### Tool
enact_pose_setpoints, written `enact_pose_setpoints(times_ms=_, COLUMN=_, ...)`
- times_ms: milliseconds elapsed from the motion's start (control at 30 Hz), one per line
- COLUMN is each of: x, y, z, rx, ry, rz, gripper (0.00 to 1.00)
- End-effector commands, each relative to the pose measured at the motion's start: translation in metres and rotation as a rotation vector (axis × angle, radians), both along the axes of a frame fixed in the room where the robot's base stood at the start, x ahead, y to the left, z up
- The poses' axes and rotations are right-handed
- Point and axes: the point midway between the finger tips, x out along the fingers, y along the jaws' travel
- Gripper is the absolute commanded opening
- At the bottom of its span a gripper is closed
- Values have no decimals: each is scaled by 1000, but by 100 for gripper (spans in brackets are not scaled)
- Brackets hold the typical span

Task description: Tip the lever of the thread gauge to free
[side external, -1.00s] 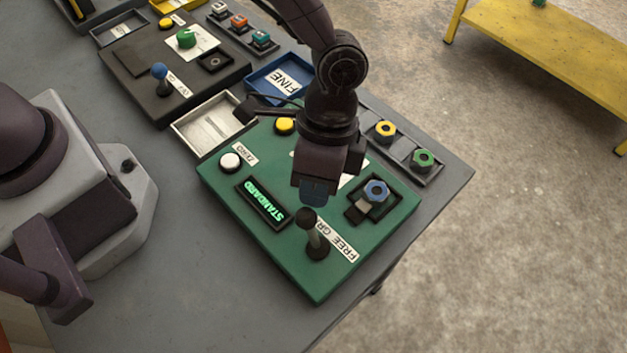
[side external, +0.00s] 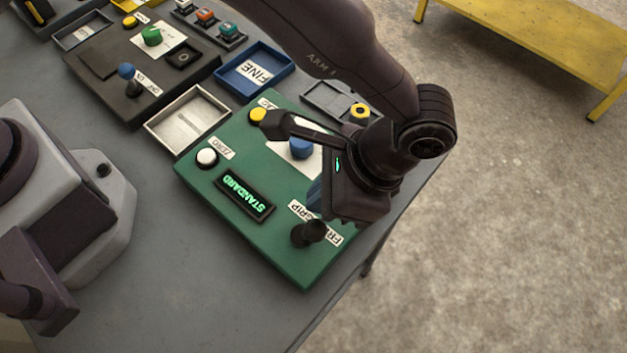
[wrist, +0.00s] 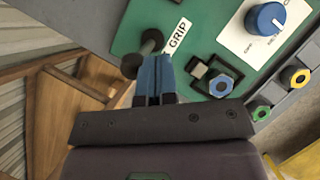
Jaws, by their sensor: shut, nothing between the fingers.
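The green thread gauge (side external: 240,165) lies on the bench, with its display (side external: 244,196) reading STANDARD in green. Its dark lever (side external: 313,231) stands near the front corner beside the FREE GRIP label (side external: 298,209), and leans toward the FREE end. In the wrist view the lever (wrist: 151,43) is just left of the blue fingertips, its knob beside them; I cannot tell whether they touch. My gripper (wrist: 153,62) is shut and empty.
A blue dial knob (wrist: 265,18) and a blue nut (wrist: 220,86) in a socket are to the right of the fingers. A white button (side external: 207,158) and yellow button (side external: 258,115) are on the gauge.

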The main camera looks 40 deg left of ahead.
Motion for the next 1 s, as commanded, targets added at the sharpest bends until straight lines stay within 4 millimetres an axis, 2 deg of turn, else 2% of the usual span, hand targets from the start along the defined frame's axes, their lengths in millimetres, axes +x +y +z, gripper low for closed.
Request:
enact_pose_setpoints(times_ms=400, x=1, y=-9, z=-2, rx=-7, ry=1, rz=1, gripper=0)
enact_pose_setpoints(times_ms=1000, x=1, y=-6, z=-3, rx=-8, ry=0, rz=1, gripper=0)
